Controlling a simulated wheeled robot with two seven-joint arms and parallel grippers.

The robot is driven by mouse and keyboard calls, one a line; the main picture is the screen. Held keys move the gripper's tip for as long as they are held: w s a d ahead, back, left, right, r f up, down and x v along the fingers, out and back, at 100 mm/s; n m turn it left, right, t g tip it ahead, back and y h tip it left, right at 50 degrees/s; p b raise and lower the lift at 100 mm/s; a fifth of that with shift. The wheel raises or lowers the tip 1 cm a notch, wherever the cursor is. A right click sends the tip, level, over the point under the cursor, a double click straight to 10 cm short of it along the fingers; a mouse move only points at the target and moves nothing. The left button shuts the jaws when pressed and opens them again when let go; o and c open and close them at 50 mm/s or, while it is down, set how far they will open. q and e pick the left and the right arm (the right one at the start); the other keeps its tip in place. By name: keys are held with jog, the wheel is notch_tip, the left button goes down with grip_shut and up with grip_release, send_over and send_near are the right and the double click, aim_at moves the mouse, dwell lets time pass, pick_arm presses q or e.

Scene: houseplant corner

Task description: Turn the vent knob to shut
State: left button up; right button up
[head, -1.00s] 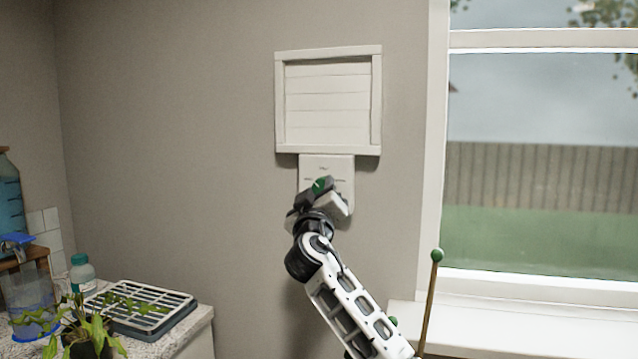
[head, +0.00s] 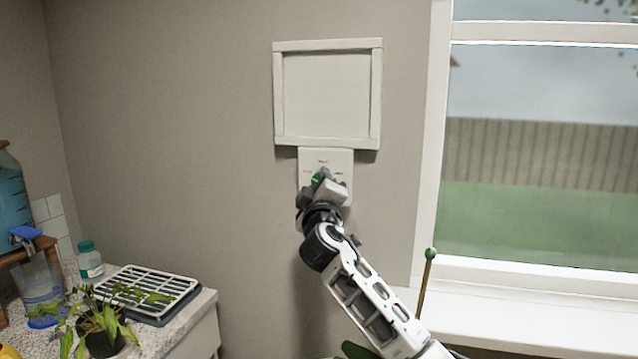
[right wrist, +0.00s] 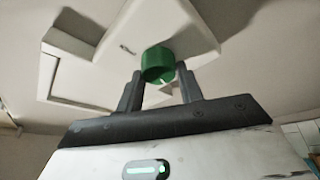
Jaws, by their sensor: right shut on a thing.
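The green vent knob (head: 317,178) sits on a white plate (head: 340,158) on the wall, mostly hidden by my gripper in the head view. My right gripper (head: 321,181) is shut on it. In the right wrist view the knob (right wrist: 158,64) shows between the fingertips of the right gripper (right wrist: 160,80), in front of the plate. Marks on the plate are too small to read. The square white vent (head: 327,95) is just above the plate. Its face looks flat, with no slat lines showing. My left gripper is not in view.
A window (head: 540,160) with a white sill (head: 500,312) is at the right. A green-tipped stick (head: 429,262) stands before it. At the lower left, a counter holds a plant (head: 103,325), a slatted tray (head: 150,292) and a bottle (head: 90,262). The wall around the vent is clear.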

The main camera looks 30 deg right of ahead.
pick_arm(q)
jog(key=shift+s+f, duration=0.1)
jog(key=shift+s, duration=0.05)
pick_arm(e)
jog(key=o, duration=1)
pick_arm(q)
jog(key=b, duration=0.2)
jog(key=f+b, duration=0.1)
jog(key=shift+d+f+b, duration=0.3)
jog(key=shift+b, duration=0.05)
pick_arm(e)
jog(key=v, duration=1.6)
jog(key=shift+f, duration=0.1)
